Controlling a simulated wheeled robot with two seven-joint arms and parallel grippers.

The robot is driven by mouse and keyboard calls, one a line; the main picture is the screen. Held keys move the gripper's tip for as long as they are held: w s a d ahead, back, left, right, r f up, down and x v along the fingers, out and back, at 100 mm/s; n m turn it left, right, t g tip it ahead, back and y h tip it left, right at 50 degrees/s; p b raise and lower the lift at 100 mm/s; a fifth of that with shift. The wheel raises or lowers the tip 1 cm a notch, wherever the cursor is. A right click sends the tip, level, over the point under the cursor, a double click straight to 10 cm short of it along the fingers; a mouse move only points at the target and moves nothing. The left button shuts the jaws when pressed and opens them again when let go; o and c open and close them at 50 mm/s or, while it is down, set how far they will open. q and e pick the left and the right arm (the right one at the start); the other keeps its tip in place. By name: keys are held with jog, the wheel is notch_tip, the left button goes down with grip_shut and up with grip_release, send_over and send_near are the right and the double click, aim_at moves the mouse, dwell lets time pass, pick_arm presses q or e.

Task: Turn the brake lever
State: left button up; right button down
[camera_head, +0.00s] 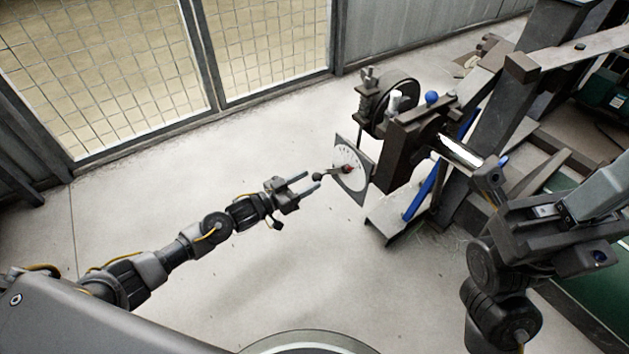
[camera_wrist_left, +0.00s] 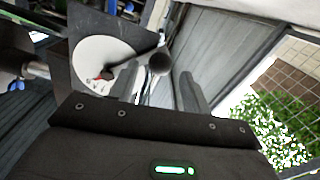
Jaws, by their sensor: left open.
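The brake lever (camera_head: 333,173) is a short dark arm with a round black ball knob at its end. It is mounted on a white round dial (camera_head: 345,157) with a red hub, on a grey square plate. My left gripper (camera_head: 314,180) is open, with its fingertips close to the knob. In the left wrist view, the knob (camera_wrist_left: 159,61) appears between and just beyond the two fingers (camera_wrist_left: 160,80), with the lever reaching left to the dial (camera_wrist_left: 98,55). I cannot tell if anything touches. My right arm is at the right; its gripper's state is unclear.
A dark machine frame (camera_head: 410,145) carries the dial plate, with a handwheel (camera_head: 392,105) and blue knob (camera_head: 432,97) above. A blue bar (camera_head: 425,190) slants below. Mesh-panelled wall (camera_head: 265,45) stands behind. Pale floor (camera_head: 300,260) around my left arm is clear.

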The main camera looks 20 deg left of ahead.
aim_at(312, 178)
pick_arm(q)
jog(key=shift+b+x, duration=0.45)
jog(key=shift+x, duration=1.25)
grip_shut()
